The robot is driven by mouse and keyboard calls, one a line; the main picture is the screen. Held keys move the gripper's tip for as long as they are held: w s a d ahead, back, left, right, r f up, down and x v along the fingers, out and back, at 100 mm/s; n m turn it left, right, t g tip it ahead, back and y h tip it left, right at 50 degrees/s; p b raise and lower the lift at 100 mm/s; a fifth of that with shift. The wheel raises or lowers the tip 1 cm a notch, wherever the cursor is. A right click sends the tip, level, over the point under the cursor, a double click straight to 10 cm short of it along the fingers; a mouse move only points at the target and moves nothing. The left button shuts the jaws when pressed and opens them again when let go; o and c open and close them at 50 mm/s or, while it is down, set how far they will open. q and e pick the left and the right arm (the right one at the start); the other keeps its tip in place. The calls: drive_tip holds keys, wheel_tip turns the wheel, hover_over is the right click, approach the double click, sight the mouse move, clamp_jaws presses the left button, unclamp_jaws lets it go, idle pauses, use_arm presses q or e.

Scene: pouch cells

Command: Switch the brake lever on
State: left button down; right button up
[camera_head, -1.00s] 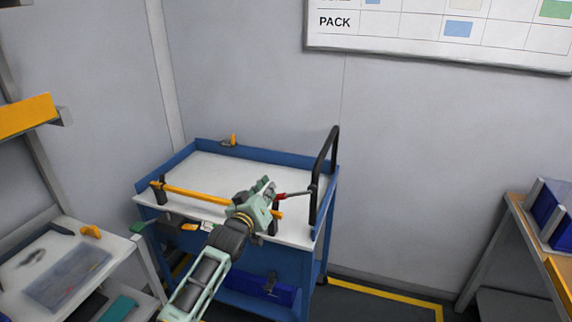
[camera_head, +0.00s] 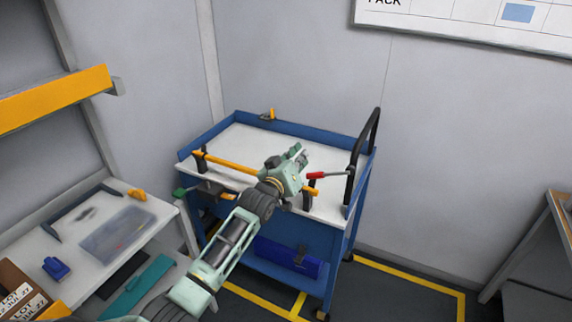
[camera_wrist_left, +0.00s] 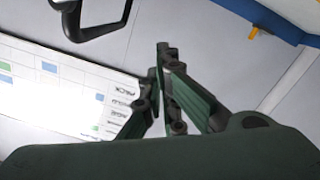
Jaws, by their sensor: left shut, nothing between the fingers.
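The brake lever (camera_head: 316,176) has a red grip and a grey rod. It lies roughly level at the right end of the blue cart (camera_head: 278,217), its rod running to the black push handle (camera_head: 367,150). My left gripper (camera_head: 301,152), pale green, is just above and left of the red grip in the head view. I cannot tell if they touch. The left wrist view shows the gripper's fingers (camera_wrist_left: 163,48) shut with nothing between them. The lever is not visible in that view. My right gripper is not in view.
An orange bar (camera_head: 225,161) runs along the cart's near side, under my left gripper. A shelf bench (camera_head: 70,228) with several items stands at the left, another bench (camera_head: 537,240) at the right. Yellow-lined floor (camera_head: 410,278) between cart and right bench is clear.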

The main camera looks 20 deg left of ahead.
use_arm(q)
drive_tip(key=s+b, duration=0.1)
drive_tip(key=s, duration=0.8)
drive_tip(key=shift+s+a+f, duration=0.15)
drive_tip(key=shift+s+a, duration=0.05)
